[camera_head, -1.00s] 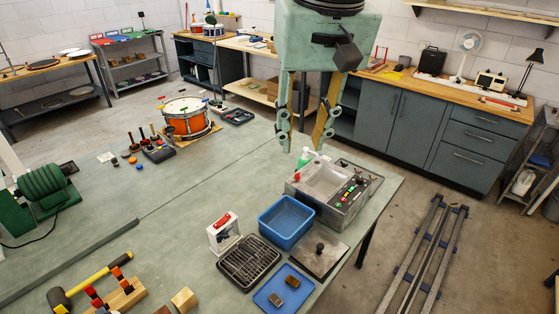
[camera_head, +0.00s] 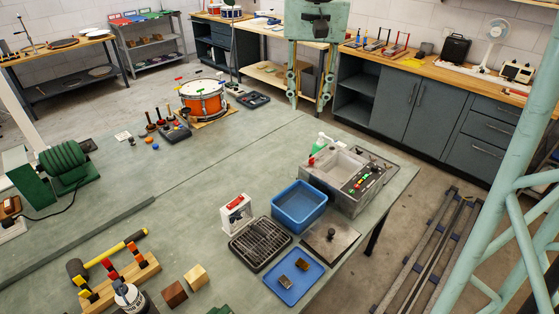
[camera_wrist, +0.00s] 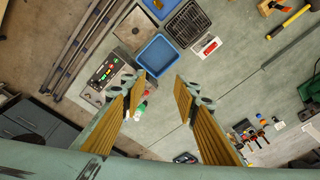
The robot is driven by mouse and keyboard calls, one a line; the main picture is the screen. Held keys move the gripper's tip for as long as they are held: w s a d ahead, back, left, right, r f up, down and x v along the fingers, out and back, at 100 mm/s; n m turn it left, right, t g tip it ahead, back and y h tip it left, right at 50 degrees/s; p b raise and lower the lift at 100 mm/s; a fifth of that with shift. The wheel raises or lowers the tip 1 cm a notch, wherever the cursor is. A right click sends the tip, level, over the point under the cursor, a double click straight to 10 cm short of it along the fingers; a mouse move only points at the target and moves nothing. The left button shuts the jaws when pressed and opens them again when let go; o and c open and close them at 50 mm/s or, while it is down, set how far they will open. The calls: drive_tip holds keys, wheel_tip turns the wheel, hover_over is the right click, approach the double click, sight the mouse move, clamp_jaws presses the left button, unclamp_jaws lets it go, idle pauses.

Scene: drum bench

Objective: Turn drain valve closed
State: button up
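The grey sink unit (camera_head: 345,205) stands near the right edge of the bench, with a row of coloured controls (camera_head: 364,180) on its top. A small red knob (camera_head: 312,161) shows at its left corner, by a green-and-white bottle (camera_head: 322,143). I cannot tell for sure which part is the drain valve. My gripper (camera_head: 308,106) is open and empty, pointing down, apart from the sink. In the wrist view, the open fingers (camera_wrist: 160,80) have bare bench between them; the sink unit (camera_wrist: 100,72) is at upper left, partly behind the left finger.
A blue bin (camera_head: 299,206), a black rack (camera_head: 260,244) and a blue tray (camera_head: 294,277) sit close by the sink. An orange drum (camera_head: 203,100) stands at the bench's far end. The middle of the bench is clear. Floor rails (camera_head: 430,255) run to the right.

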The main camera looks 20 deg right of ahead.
drive_tip(key=w+d+f+m+g, duration=0.1)
drive_tip(key=w+d+f, duration=0.2)
drive_tip(key=w+f, duration=0.3)
drive_tip(key=w+d+f+m, duration=0.2)
drive_tip(key=w+d+f, duration=0.2)
drive_tip(key=w, duration=0.4)
drive_tip(key=m+g, duration=0.1)
drive_tip(key=m, duration=0.1)
hover_over(312, 158)
wheel_tip(312, 158, down, 16)
drive_tip(key=shift+w+a+f, duration=0.15)
drive_tip(key=shift+w+a, duration=0.2)
drive_tip(key=shift+w, duration=0.1)
drive_tip(key=shift+f, duration=0.1)
drive_tip(key=shift+s+d+f, duration=0.1)
drive_tip(key=shift+f, duration=2.15)
drive_tip(key=shift+s+d+f, duration=0.1)
drive_tip(key=shift+s+f, duration=0.05)
drive_tip(key=shift+f, duration=2.15)
drive_tip(key=shift+s+d+f, duration=0.1)
drive_tip(key=shift+f, duration=2.15)
drive_tip(key=shift+c, duration=0.3)
drive_tip(key=c, duration=0.8)
